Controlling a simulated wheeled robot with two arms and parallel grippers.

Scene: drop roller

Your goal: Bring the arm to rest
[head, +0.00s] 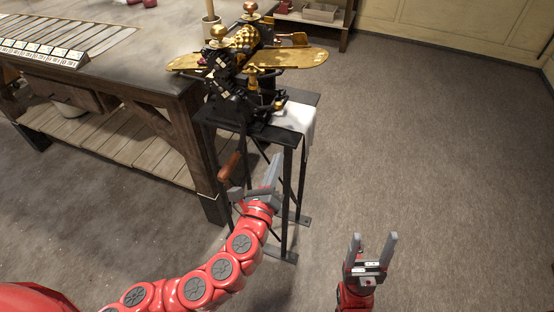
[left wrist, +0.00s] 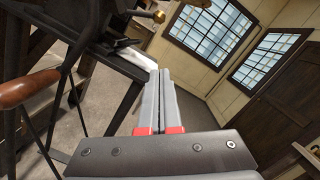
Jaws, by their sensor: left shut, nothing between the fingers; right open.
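My left arm (head: 222,268) is red and comes in from the lower left in the head view. Its left gripper (head: 275,170) is beside the front of the black stand (head: 287,185). In the left wrist view the two grey fingers of the left gripper (left wrist: 160,90) lie together, shut and empty. My right gripper (head: 374,246) is at the lower right over bare floor, its fingers apart and empty. A black and gold roller machine (head: 243,70) stands on the stand. A crank with a brown wooden handle (head: 229,166) hangs just left of the left gripper.
A wooden workbench (head: 150,75) with a lower slatted shelf (head: 110,140) fills the left. A white cloth (head: 298,122) lies on the stand's top. The floor (head: 430,150) to the right is clear. Windows (left wrist: 208,40) show in the left wrist view.

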